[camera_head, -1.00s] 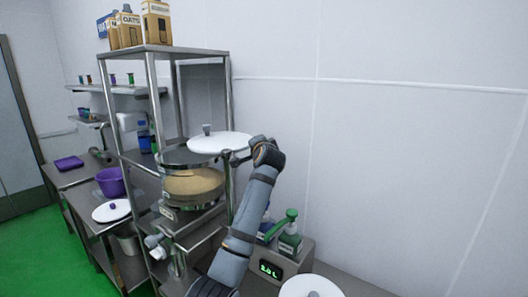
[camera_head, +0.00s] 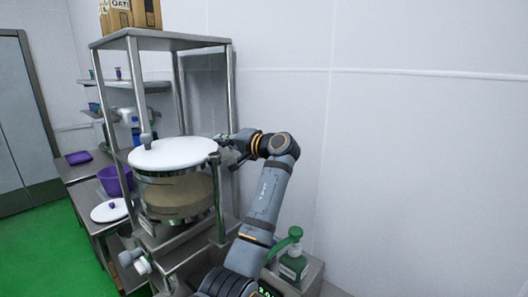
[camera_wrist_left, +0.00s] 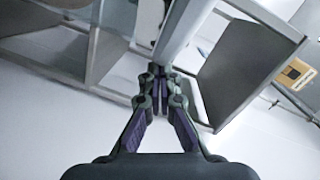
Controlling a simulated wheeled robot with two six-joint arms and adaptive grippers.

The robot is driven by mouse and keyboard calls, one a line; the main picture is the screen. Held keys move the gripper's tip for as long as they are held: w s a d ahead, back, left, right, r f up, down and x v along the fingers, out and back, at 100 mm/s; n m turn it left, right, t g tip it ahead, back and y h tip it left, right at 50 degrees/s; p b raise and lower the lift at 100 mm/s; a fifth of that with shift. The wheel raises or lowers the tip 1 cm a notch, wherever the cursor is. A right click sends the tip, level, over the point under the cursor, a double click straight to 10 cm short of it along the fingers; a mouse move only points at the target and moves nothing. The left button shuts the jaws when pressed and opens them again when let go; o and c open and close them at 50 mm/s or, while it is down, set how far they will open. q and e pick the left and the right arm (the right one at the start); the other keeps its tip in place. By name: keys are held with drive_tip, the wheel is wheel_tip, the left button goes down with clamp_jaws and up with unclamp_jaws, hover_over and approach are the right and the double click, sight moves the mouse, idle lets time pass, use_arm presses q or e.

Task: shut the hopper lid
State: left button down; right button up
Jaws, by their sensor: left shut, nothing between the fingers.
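The white round hopper lid (camera_head: 178,155) lies about level over the top of the hopper, with a grey knob (camera_head: 146,139) on its left part. The hopper (camera_head: 180,196) is a round, see-through vessel with tan contents and metal bands. The lid hides its mouth, and I cannot tell whether the lid touches the rim all round. My left gripper (camera_head: 221,139) is at the lid's right back edge, shut with nothing between its fingers. In the left wrist view, the closed fingertips (camera_wrist_left: 161,72) are beside a pale bar-like surface. My right gripper is not in view.
A steel rack (camera_head: 160,40) with posts surrounds the hopper, and a carton (camera_head: 130,14) stands on top. A green pump bottle (camera_head: 293,262) stands at the lower right. A purple bowl (camera_head: 115,180) and a white lid (camera_head: 110,211) are on the left bench.

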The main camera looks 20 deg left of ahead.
use_arm(q)
drive_tip(key=shift+w+a+f+n+g, duration=0.1)
drive_tip(key=shift+a+n+g, duration=0.3)
drive_tip(key=shift+g, duration=0.3)
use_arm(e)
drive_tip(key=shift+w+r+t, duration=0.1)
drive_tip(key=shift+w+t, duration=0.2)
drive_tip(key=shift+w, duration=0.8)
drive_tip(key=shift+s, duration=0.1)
use_arm(q)
drive_tip(key=s+d+r, duration=0.1)
drive_tip(key=d, duration=1.1)
drive_tip(key=shift+s, duration=0.4)
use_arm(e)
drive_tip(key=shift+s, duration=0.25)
use_arm(q)
drive_tip(key=shift+a, duration=0.1)
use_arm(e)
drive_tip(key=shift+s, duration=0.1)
